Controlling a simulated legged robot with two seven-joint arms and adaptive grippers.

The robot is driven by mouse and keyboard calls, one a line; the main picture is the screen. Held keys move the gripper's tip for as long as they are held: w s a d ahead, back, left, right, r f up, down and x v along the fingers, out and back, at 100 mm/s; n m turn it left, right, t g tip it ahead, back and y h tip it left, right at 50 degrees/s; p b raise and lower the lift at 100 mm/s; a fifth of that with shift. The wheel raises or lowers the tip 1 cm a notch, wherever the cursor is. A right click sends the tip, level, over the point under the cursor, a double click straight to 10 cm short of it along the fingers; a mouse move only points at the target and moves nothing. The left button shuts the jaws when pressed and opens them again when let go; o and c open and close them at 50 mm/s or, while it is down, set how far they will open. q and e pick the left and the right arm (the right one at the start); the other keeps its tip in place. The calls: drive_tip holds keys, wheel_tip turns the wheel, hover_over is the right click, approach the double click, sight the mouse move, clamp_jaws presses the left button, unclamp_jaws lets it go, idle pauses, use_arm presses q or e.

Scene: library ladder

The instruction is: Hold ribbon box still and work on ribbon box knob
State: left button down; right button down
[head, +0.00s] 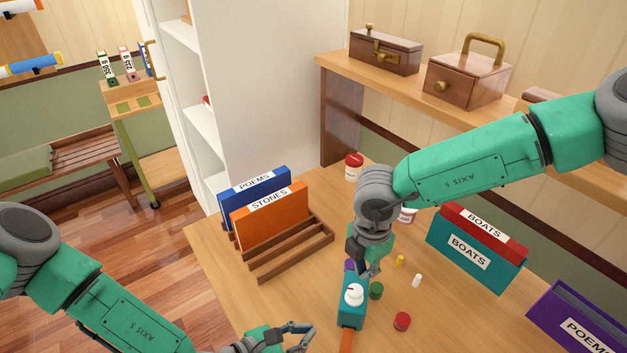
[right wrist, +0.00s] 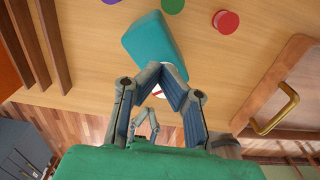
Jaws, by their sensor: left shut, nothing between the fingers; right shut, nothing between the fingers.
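The ribbon box (head: 350,312) is a small teal box on the table, with a white knob (head: 354,293) bearing a red mark on top. An orange ribbon (head: 346,341) runs from its near end. My right gripper (head: 370,271) is shut and empty, just behind the knob in the head view. In the right wrist view, the box (right wrist: 153,38) lies beyond its fingertips (right wrist: 163,72), which partly hide the knob; contact cannot be told. My left gripper (head: 309,335) is shut and empty, left of the box and apart from it; it also shows in the right wrist view (right wrist: 147,116).
Small round pieces, green (head: 376,290), red (head: 402,321), yellow (head: 400,261) and white (head: 417,280), lie around the box. A wooden rack (head: 290,258) with binders stands left. More binders (head: 477,250) stand right. A shelf (head: 400,78) with wooden boxes runs behind.

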sight(355, 294)
drive_tip(key=shift+a+f, duration=0.7)
drive_tip(key=shift+f, duration=0.25)
drive_tip(key=shift+s+d+f, duration=0.1)
drive_tip(key=shift+d+f, duration=0.1)
drive_tip(key=shift+d, duration=0.3)
drive_tip(key=shift+d+f, duration=0.15)
drive_tip(key=shift+d, duration=0.45)
drive_tip(key=shift+s+a, duration=0.1)
drive_tip(key=shift+a, duration=0.9)
drive_tip(key=shift+s+d, duration=0.2)
drive_tip(key=shift+d, duration=0.35)
drive_tip(key=shift+s, duration=0.1)
drive_tip(key=shift+a, duration=0.6)
